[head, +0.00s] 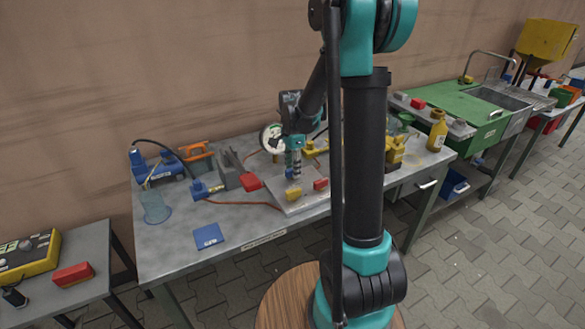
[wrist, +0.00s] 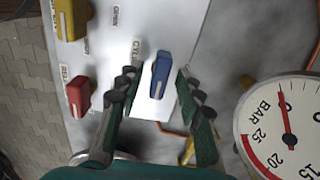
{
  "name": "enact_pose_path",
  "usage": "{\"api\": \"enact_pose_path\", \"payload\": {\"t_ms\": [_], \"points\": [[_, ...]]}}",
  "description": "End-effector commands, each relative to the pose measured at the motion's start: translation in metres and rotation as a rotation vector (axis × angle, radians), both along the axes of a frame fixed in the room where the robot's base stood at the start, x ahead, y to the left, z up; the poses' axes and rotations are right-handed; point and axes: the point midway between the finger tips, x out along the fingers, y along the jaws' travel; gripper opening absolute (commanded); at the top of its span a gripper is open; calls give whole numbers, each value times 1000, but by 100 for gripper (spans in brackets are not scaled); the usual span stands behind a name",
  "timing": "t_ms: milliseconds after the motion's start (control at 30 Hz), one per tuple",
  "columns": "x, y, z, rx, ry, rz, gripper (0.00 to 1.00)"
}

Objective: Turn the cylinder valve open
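The blue valve handle (wrist: 160,74) stands on a pale panel (wrist: 146,28) beside a partly hidden label that starts "CYL". In the wrist view my gripper (wrist: 156,76) is open, with one finger on each side of the blue handle. A gap shows on both sides, so the fingers do not appear to touch it. In the head view my gripper (head: 293,172) points down over the panel on the bench, and the blue handle is mostly hidden there.
A red handle (wrist: 78,96) and a yellow handle (wrist: 72,18) sit on the same panel. A round pressure gauge (wrist: 285,125) marked BAR is close on the right in the wrist view.

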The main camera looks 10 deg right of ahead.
Motion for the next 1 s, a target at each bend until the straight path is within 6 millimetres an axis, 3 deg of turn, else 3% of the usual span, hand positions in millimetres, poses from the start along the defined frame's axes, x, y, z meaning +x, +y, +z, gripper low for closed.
{"api": "enact_pose_path", "payload": {"t_ms": [67,333,733,1000], "points": [[0,0,0,0,0,0,34],[0,0,0,0,0,0,0],[0,0,0,0,0,32,0],[0,0,0,0,0,183,0]]}}
